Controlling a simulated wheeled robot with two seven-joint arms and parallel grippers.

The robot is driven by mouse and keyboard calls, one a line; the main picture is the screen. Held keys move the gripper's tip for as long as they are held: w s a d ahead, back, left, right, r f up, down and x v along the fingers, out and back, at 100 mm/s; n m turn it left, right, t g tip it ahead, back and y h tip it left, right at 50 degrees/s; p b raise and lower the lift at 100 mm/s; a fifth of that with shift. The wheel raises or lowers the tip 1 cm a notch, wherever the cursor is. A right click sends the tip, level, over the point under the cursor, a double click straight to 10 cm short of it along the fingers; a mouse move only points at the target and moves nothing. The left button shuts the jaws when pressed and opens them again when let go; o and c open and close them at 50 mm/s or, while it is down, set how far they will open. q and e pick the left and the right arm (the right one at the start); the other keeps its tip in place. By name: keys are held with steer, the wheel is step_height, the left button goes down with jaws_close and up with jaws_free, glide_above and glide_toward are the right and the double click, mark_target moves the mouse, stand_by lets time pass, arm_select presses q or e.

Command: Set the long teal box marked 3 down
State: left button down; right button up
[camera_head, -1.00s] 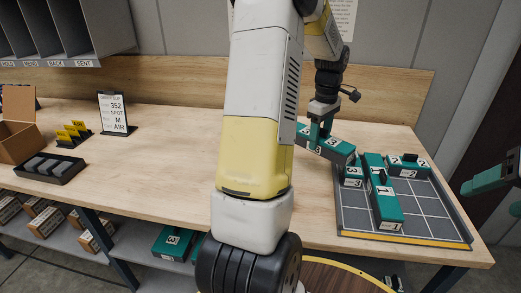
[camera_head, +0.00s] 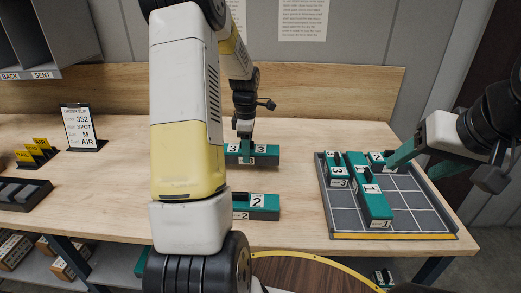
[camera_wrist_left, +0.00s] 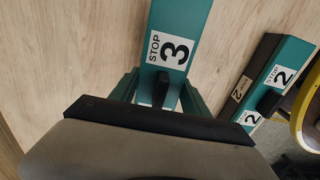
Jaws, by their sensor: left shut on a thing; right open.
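The long teal box marked 3 (camera_head: 268,152) is in my left gripper (camera_head: 245,139), whose fingers are shut around it near its middle. It lies level, roughly parallel to the back board, over the bare table left of the gridded tray. I cannot tell whether its underside touches the tabletop. In the left wrist view the box (camera_wrist_left: 184,22) shows its "STOP 3" label, with the fingers around it. My right gripper (camera_head: 422,162) is open and empty above the right side of the tray.
A teal box marked 2 (camera_head: 262,202) lies on the table in front of the held box. The gridded tray (camera_head: 410,215) holds a long box marked 1 (camera_head: 372,203) and smaller boxes marked 3 (camera_head: 337,170) and 2 (camera_head: 377,158). Bare tabletop (camera_head: 115,180) lies to the left.

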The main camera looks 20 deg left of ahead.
arm_select(q)
steer(key=shift+f, duration=1.8)
steer(key=c, duration=0.5)
jaws_free()
steer(key=shift+f, duration=0.15)
